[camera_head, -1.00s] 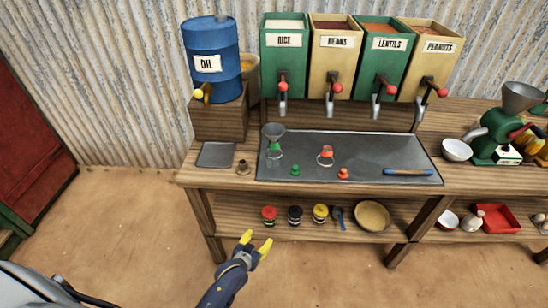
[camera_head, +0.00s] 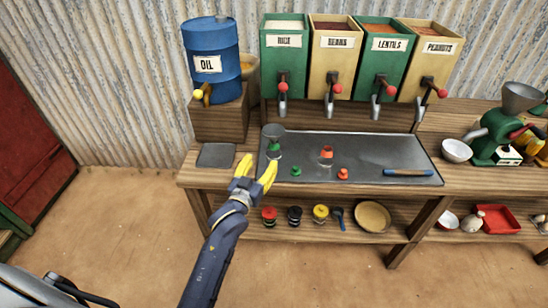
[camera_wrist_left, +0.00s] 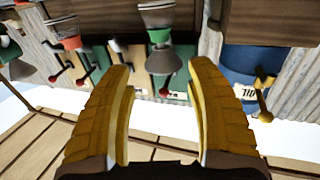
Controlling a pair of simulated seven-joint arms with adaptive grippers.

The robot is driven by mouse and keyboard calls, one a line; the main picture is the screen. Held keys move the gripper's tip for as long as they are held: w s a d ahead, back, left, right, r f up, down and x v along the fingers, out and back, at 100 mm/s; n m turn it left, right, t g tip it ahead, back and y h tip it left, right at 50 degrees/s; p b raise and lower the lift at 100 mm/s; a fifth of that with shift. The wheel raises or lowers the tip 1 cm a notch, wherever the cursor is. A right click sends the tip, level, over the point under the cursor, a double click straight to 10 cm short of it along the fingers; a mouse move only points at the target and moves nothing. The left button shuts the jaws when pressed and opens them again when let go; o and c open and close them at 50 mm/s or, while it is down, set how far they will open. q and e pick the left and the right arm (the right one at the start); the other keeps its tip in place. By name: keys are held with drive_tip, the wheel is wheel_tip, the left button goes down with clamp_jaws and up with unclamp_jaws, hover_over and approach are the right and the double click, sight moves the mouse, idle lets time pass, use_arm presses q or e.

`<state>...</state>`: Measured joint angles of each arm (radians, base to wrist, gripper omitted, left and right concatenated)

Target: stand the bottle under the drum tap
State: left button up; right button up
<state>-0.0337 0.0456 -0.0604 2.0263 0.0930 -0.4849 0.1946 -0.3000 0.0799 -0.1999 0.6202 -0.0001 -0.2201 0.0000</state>
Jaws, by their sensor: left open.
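A clear bottle with a green collar and a grey funnel (camera_head: 274,133) in its neck stands at the left end of the dark metal tray. In the left wrist view, which is upside down, this funnel (camera_wrist_left: 168,63) appears between and beyond the fingers. A second clear bottle with an orange-red neck (camera_head: 326,153) stands to its right. The blue oil drum (camera_head: 212,50) sits on a wooden block, its tap (camera_head: 206,95) with a yellow knob overhanging a grey square plate (camera_head: 216,155). My left gripper (camera_head: 258,165) is open and empty, just front-left of the green-collared bottle. My right gripper is out of view.
Green (camera_head: 296,171) and red (camera_head: 343,174) stoppers and a blue-handled tool (camera_head: 408,173) lie on the metal tray (camera_head: 375,150). Dispensers with red-knobbed levers stand behind. A white bowl (camera_head: 457,150) and green grinder are at right. Jars and a basket (camera_head: 373,216) fill the shelf below.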

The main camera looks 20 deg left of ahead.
sight(272, 143)
use_arm(q)
drive_tip(key=shift+w+d+f, duration=0.1)
drive_tip(key=shift+w+d, duration=0.05)
drive_tip(key=shift+w, duration=3.15)
drive_tip(key=shift+w+d+f, duration=0.1)
drive_tip(key=shift+w, duration=3.15)
clamp_jaws()
drive_tip(key=shift+r, duration=0.1)
